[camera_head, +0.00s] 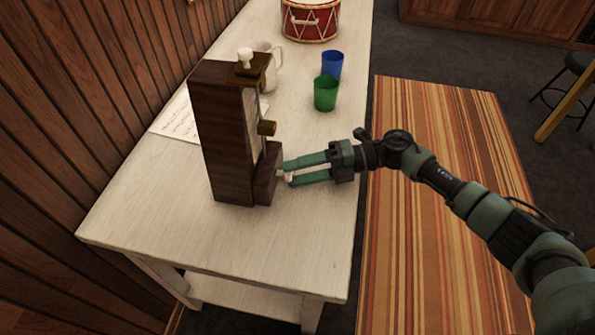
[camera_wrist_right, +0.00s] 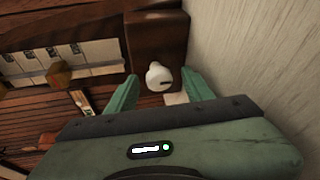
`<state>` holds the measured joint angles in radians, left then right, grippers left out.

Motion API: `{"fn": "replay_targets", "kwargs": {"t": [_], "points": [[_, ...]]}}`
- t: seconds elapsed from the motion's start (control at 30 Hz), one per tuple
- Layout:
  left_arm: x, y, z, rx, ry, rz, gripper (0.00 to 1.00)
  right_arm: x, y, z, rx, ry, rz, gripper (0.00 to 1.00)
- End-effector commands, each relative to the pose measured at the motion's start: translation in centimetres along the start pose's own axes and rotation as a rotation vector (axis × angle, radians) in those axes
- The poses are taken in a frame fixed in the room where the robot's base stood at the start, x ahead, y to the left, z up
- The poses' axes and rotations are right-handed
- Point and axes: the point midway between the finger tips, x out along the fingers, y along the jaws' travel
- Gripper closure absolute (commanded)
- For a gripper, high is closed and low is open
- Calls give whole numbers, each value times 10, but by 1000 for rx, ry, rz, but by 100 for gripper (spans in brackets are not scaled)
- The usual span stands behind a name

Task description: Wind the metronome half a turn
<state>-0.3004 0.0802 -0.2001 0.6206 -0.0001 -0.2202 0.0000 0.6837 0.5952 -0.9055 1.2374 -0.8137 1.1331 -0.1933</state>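The dark wooden metronome (camera_head: 222,140) stands upright on the white table. It has a white knob (camera_head: 245,56) on top and a pale front face with a brown weight (camera_head: 267,128). A small white winding key (camera_wrist_right: 158,76) sticks out low on its body; in the head view it is mostly hidden by the fingers. My right gripper (camera_head: 284,173) is at that key, coming from the right. In the right wrist view its green fingers (camera_wrist_right: 162,82) are apart, one on each side of the key, with a gap visible on both sides. My left gripper is out of view.
On the white table (camera_head: 180,230) behind the metronome are a white mug (camera_head: 273,78), a green cup (camera_head: 325,93), a blue cup (camera_head: 332,64), a red drum (camera_head: 310,20) and sheet music (camera_head: 172,122). A wooden wall stands at left. The table front is clear.

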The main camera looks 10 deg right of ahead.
Motion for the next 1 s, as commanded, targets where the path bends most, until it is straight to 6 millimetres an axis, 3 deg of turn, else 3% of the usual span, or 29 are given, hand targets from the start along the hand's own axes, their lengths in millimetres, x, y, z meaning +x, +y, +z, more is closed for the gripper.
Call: {"fn": "replay_targets", "kwargs": {"t": [0.3, 0.7, 1.0], "points": [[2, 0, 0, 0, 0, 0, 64, -4, 0, -1, -1, 2, 1, 49], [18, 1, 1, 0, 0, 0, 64, -65, -2, 0, -1, 0, 0, 49], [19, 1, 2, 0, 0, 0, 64, -79, 0, 0, 0, 1, 1, 49]]}}
